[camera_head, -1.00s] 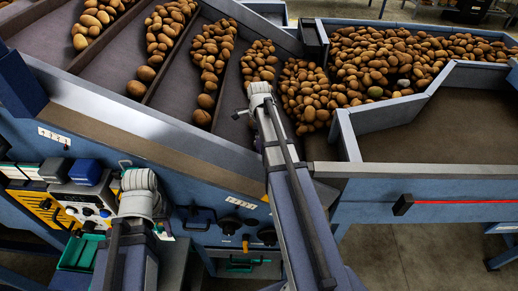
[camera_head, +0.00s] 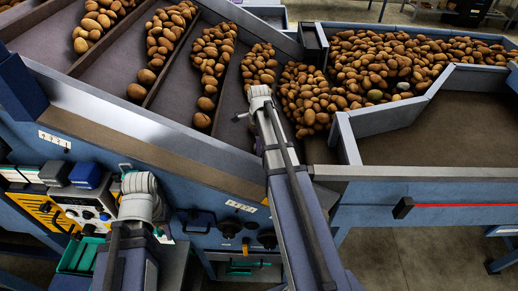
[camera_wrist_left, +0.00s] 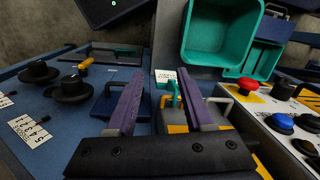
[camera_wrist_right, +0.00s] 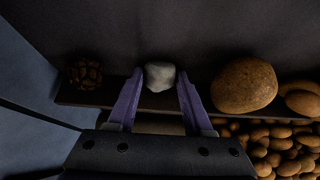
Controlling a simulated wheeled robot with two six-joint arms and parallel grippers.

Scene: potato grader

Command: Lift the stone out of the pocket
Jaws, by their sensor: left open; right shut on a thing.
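The stone (camera_wrist_right: 159,75) is a small, pale grey lump in the right wrist view. My right gripper (camera_wrist_right: 160,88) is shut on it, with a purple finger on each side. Dark grey lane floor shows behind the stone; I cannot tell whether the stone touches it. In the head view my right arm reaches over the lower end of a sorting lane, and the stone is hidden there. I cannot make out the pocket's edges clearly. My left gripper (camera_wrist_left: 164,88) is open and empty in front of the machine's control side.
A large potato (camera_wrist_right: 244,85) lies right of the stone, and a dark, cracked lump (camera_wrist_right: 84,73) lies left. Potatoes (camera_head: 310,95) crowd beside my right arm. A teal bin (camera_wrist_left: 222,35) and a red button (camera_wrist_left: 248,84) are near my left gripper.

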